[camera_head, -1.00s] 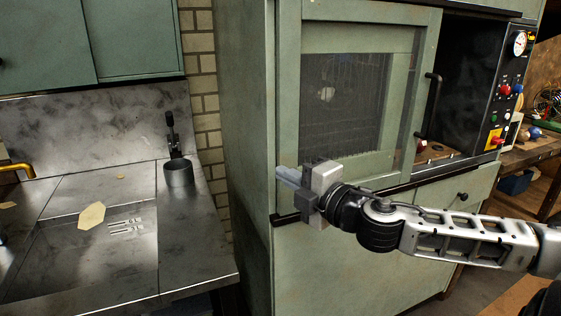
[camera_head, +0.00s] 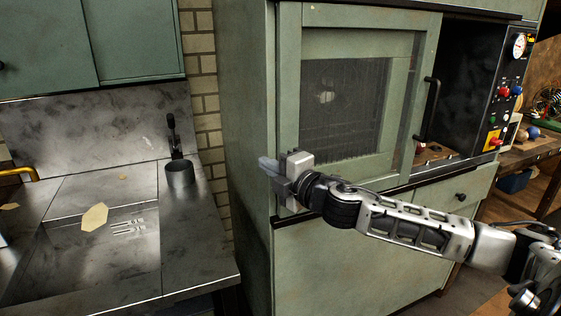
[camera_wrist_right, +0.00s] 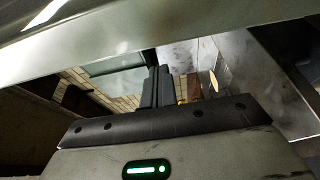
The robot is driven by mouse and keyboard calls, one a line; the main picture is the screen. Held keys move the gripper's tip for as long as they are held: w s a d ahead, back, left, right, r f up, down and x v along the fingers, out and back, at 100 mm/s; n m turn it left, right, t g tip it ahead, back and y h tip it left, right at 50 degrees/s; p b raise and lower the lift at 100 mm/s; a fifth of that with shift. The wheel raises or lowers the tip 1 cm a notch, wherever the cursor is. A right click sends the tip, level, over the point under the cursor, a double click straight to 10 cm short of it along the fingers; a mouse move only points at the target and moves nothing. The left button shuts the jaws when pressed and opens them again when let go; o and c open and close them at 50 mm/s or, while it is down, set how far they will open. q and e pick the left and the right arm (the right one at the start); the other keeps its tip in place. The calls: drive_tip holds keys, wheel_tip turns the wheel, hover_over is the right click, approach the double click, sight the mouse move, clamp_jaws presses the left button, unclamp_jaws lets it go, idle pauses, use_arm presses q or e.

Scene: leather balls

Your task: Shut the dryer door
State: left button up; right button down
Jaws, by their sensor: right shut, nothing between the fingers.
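The dryer is a green cabinet (camera_head: 246,150) with a framed, glazed door (camera_head: 350,40) on its left part. A black vertical handle (camera_head: 430,108) is on the door's right side. Right of the handle a dark opening (camera_head: 465,85) shows, with small items low inside. My right gripper (camera_head: 268,165) is shut and empty, pointing left at the door's lower left corner, partly hiding it. I cannot tell whether it touches the door. In the right wrist view the closed fingers (camera_wrist_right: 158,88) show beneath a pale, blurred edge. My left gripper is out of view.
A control panel (camera_head: 505,90) with a gauge and knobs stands right of the opening. A metal counter (camera_head: 100,275) with a dark cup (camera_head: 180,173) is at left. A workbench (camera_head: 540,148) is at far right. Free space lies between counter and cabinet front.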

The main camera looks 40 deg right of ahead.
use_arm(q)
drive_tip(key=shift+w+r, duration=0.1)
use_arm(e)
drive_tip(key=shift+s+d, duration=0.2)
drive_tip(key=shift+d, duration=0.45)
drive_tip(key=shift+s+d, duration=0.15)
drive_tip(key=shift+d, duration=0.45)
drive_tip(key=shift+d, duration=0.1)
